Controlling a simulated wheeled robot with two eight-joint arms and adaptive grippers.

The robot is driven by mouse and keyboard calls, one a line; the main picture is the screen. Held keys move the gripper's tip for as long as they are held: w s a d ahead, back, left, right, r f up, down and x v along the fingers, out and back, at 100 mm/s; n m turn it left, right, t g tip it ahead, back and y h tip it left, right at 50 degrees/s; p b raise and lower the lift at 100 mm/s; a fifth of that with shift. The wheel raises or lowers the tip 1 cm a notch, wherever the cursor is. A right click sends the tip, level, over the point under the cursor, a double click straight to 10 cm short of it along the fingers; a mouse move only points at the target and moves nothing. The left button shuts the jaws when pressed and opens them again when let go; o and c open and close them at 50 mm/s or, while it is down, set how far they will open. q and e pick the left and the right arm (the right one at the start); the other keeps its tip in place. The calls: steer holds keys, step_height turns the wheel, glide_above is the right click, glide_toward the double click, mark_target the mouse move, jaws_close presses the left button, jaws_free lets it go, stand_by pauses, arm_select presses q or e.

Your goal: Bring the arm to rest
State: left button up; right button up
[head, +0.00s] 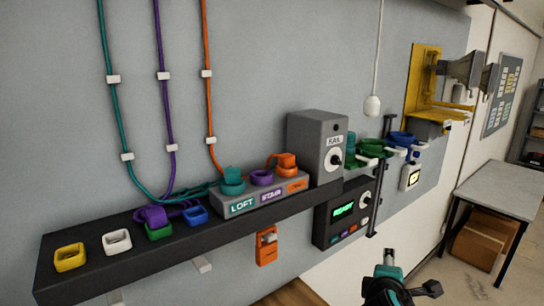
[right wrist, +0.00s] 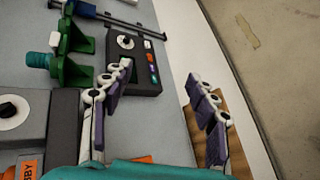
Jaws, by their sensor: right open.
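My right gripper (right wrist: 158,105) is open in the right wrist view, with its two purple-padded fingers spread apart. Nothing shows between them but wall and the edge of a brown surface. In the head view part of my right arm (head: 388,285), teal and black, stands at the bottom right, in front of the wall and apart from the shelf. My left gripper does not show.
A dark shelf (head: 100,276) carries coloured rings and a grey block (head: 262,200) labelled LOFT and STAIR. A grey box with a dial (head: 318,140) and a READY panel (head: 343,211) are nearby. A grey table (head: 492,187) stands right, with floor before it.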

steer(key=s+a+f+m+g+y+b, duration=0.1)
steer(key=s+a+f+m+y+b, duration=0.1)
steer(key=f, duration=1)
steer(key=s+a+f+m+g+y+b, duration=0.2)
steer(key=s+a+f+m+b, duration=0.2)
steer(key=s+f+m+b, duration=0.3)
steer(key=s+a+f+m+g+y+b, duration=0.1)
steer(key=s+f+m+b, duration=0.4)
steer(key=f, duration=1.2)
steer(key=s+a+y+b, duration=0.1)
steer(key=a+b, duration=0.1)
steer(key=shift+a+f+b, duration=0.15)
steer(key=shift+f+b, duration=0.05)
steer(key=shift+b, duration=0.2)
